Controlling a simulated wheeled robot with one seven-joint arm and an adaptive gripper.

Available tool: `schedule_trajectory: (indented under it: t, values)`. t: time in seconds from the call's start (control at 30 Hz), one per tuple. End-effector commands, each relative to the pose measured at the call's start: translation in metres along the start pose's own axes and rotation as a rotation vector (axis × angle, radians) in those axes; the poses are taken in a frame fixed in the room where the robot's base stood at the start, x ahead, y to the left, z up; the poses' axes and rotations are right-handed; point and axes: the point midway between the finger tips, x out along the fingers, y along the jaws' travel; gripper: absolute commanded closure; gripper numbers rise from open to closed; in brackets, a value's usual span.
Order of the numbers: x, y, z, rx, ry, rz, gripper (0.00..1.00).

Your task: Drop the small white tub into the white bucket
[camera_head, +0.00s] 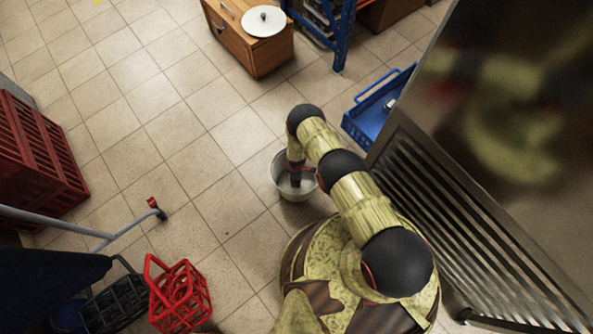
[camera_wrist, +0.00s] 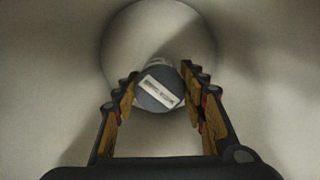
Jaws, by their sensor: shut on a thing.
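The white bucket (camera_head: 281,185) stands on the tiled floor near the middle of the head view, beside my base. My arm reaches down into it, and my gripper (camera_head: 296,179) is inside its rim. In the wrist view the bucket's pale inner wall (camera_wrist: 50,60) fills the picture, with its round bottom beyond the fingers. The small tub (camera_wrist: 160,92) shows a grey round end with a white label between my fingertips. My gripper (camera_wrist: 162,95) is shut on it. The tub is hidden in the head view, and I cannot tell whether it touches the bottom.
A blue crate (camera_head: 352,126) and a dark slatted metal unit (camera_head: 470,220) stand close on the right. A wooden cabinet (camera_head: 270,58) with a white round-lidded thing is at the back. Red crates (camera_head: 40,160) and a red basket (camera_head: 180,298) are at left. Floor left of the bucket is clear.

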Motion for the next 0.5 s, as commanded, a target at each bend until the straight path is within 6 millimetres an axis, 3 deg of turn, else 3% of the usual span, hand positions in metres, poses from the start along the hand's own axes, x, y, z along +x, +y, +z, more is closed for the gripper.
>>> schedule_trajectory:
  t: [0.03,0.5]
  values:
    - [0.0075,0.0006,-0.0003,0.000,0.000,0.001,0.95]
    - [0.0117,0.0011,-0.0005,0.000,0.001,0.002,0.95]
